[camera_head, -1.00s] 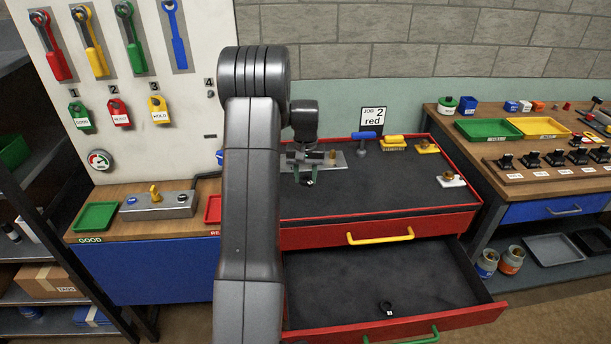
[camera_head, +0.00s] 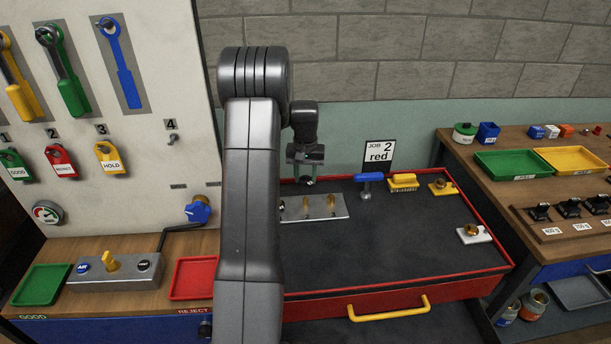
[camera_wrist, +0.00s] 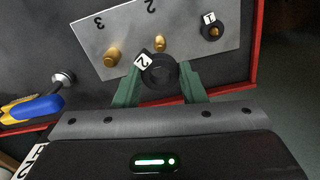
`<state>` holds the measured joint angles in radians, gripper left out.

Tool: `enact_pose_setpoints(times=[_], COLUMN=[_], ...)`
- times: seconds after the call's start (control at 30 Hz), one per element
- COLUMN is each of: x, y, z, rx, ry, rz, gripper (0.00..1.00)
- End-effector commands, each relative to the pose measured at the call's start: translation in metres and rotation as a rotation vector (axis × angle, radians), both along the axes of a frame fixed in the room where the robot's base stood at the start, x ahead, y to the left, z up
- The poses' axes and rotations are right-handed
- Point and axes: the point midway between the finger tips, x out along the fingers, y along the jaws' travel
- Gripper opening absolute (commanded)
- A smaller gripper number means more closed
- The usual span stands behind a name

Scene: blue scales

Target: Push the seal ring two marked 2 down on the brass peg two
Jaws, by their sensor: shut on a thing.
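The seal ring two is a black ring with a white tag marked 2 (camera_wrist: 158,74). My gripper (camera_head: 307,176) is shut on it, with green fingers on its two sides. In the head view the ring (camera_head: 308,182) hangs above the grey plate (camera_head: 337,209). The plate bears three brass pegs, marked 1, 2 and 3. Brass peg two (camera_wrist: 160,42) stands bare in the middle, just beyond the held ring in the wrist view. Another black ring with a tag marked 1 (camera_wrist: 212,30) is around peg one. Peg three (camera_wrist: 112,55) is bare.
A blue-handled tool (camera_head: 368,180), a yellow brush (camera_head: 403,182) and two small stands with brass fittings (camera_head: 473,233) are on the dark top to the right. A red rim (camera_head: 440,276) edges this top. Its front middle is clear.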

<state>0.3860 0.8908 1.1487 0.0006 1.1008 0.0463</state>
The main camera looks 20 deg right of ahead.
Motion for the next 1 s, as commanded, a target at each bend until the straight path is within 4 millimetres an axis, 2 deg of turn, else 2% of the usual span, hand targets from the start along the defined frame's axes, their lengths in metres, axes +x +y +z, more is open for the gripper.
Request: enact_pose_setpoints(times=[0.6,1.0], x=[0.000,0.000], y=[0.000,0.000], z=[-0.046,-0.049], rx=[0.000,0.000], ry=[0.000,0.000], rz=[0.000,0.000], gripper=[0.16,0.16])
